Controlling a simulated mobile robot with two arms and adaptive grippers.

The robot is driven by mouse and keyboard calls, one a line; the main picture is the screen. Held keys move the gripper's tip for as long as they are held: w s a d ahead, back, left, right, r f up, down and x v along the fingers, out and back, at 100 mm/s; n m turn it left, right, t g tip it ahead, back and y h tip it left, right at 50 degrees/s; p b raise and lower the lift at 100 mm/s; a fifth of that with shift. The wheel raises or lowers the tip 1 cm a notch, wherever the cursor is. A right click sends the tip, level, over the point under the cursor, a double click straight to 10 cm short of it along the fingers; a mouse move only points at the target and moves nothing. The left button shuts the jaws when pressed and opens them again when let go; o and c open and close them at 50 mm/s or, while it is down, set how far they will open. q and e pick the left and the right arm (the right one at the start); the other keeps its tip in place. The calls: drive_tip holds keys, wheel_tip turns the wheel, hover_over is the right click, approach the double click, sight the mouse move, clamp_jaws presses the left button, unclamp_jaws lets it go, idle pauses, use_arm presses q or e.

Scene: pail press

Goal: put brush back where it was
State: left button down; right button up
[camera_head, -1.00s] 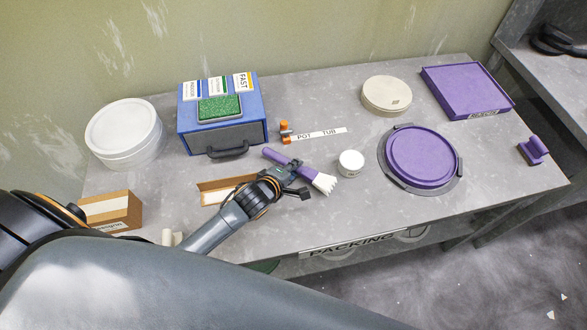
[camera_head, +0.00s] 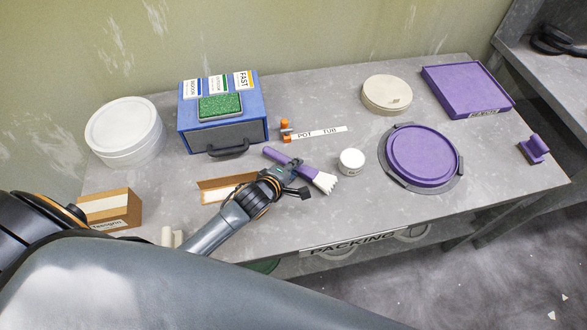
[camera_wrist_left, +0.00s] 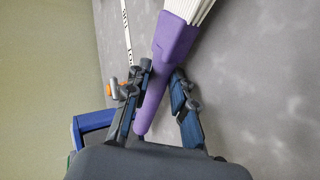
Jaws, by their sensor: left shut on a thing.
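The brush (camera_head: 321,180) has a purple handle and white bristles. In the head view it lies slanted, with its bristles toward the lower right, beside the small white tub. My left gripper (camera_head: 287,174) is shut on the purple handle. The left wrist view shows the brush (camera_wrist_left: 172,45) between the two fingers, with its bristles pointing away from the gripper. I cannot tell whether the brush touches the table or is just above it. My right gripper is out of view.
A cardboard tray (camera_head: 212,185) lies left of my gripper. A blue case (camera_head: 238,134), a white pail (camera_head: 125,135) and a brown box (camera_head: 112,208) stand on the left. A small white tub (camera_head: 351,161) and a purple round lid (camera_head: 424,155) are to the right. Bare table lies between.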

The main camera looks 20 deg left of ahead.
use_arm(q)
drive_tip(key=shift+s+f, duration=0.3)
drive_tip(key=shift+f, duration=0.2)
drive_tip(key=shift+s+f, duration=0.3)
drive_tip(key=shift+f, duration=0.2)
drive_tip(key=c, duration=1.4)
unclamp_jaws()
drive_tip(key=shift+d, duration=0.1)
drive_tip(key=o, duration=0.4)
drive_tip(key=shift+w+f+g, duration=0.1)
drive_tip(key=shift+w+g, duration=0.1)
drive_tip(key=shift+g, duration=0.1)
drive_tip(key=shift+c, duration=0.2)
drive_tip(key=shift+w+f, duration=0.1)
drive_tip(key=shift+w, duration=0.05)
drive_tip(key=v, duration=1.2)
drive_tip(key=shift+w+r, duration=0.2)
drive_tip(key=shift+r, duration=0.2)
